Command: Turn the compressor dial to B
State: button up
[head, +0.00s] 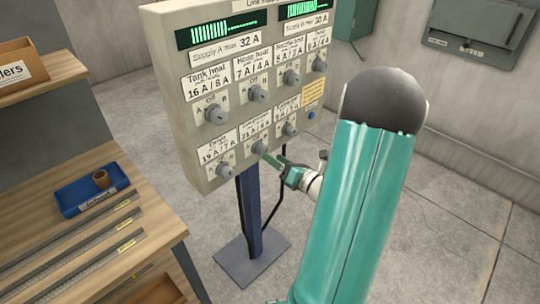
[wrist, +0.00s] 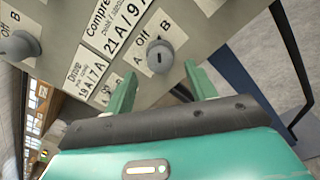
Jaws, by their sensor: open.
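The compressor dial (head: 259,147) is a grey knob in the lower row of the panel, under a label reading 21 A / 9 A. In the wrist view the dial (wrist: 160,57) sits beside a label starting "Compre", with A, Off and B printed around it. I cannot tell surely which mark its pointer faces. My gripper (wrist: 161,70) is open, its two green fingers on either side of the dial in the picture. In the head view my gripper (head: 271,160) is close to the panel just below and right of the dial. Contact cannot be made out.
The grey panel (head: 178,100) carries several similar dials and two green displays, and stands on a blue post (head: 250,205). A wooden bench (head: 120,250) with a blue tray (head: 70,200) and metal strips is at left. The floor at right is open.

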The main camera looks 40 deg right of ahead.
jog(key=s, duration=1)
jog(key=shift+d, duration=0.2)
jog(key=w+a+r+n+g+y, duration=0.1)
jog(key=a+r+n+g+y, duration=0.25)
jog(key=a+n+g, duration=0.65)
jog(key=w+a+r+n+g+y, duration=0.25)
jog(key=a+n+y, duration=0.25)
jog(key=a+n, duration=0.95)
jog(key=s+a+r+n+h, duration=0.5)
jog(key=a+r+n+h, duration=0.2)
jog(key=n, duration=1.1)
jog(key=shift+r+h, duration=0.6)
jog(key=shift+h, duration=0.45)
